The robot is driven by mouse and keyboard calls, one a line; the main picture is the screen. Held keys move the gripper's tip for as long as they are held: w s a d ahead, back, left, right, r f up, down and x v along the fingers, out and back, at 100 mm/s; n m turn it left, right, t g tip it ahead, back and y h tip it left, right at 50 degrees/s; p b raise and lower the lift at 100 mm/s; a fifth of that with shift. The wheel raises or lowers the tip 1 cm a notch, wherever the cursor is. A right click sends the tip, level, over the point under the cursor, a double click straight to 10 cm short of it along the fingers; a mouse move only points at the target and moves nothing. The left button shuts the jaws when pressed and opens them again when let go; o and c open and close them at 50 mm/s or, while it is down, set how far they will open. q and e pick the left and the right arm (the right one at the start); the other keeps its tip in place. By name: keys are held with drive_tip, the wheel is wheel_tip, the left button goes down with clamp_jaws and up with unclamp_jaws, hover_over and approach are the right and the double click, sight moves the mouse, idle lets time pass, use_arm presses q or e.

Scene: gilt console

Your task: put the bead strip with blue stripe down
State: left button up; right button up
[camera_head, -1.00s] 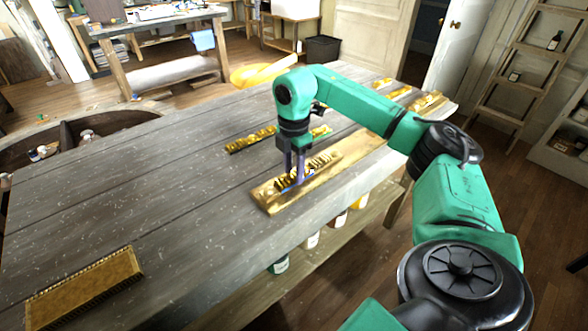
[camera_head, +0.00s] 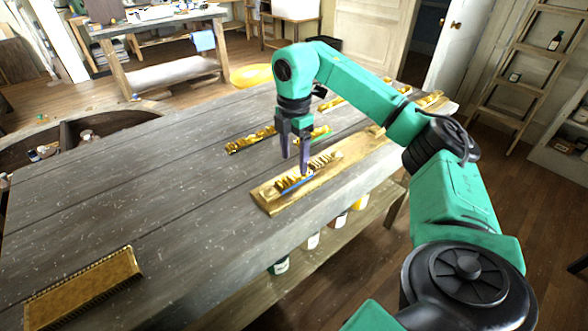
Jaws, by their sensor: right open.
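The bead strip with blue stripe (camera_head: 297,184) lies on a long gilt board (camera_head: 272,205) near the table's front edge. Its blue edge shows along the near side. My right gripper (camera_head: 295,165) is just above it, fingers pointing down and spread, with nothing visible between them. The right fingertip overlaps the strip in the picture, so I cannot tell the exact gap. My left gripper is not in view.
Another gold strip (camera_head: 250,140) lies behind the board, and one with green (camera_head: 320,132) is partly behind my gripper. More gilt pieces (camera_head: 330,104) lie at the far end. A flat gold piece (camera_head: 85,288) lies front left. The left table top (camera_head: 130,200) is clear.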

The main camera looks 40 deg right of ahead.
sight(294, 175)
wheel_tip(294, 175, up, 7)
drive_tip(key=p, duration=0.2)
drive_tip(key=shift+r, duration=0.2)
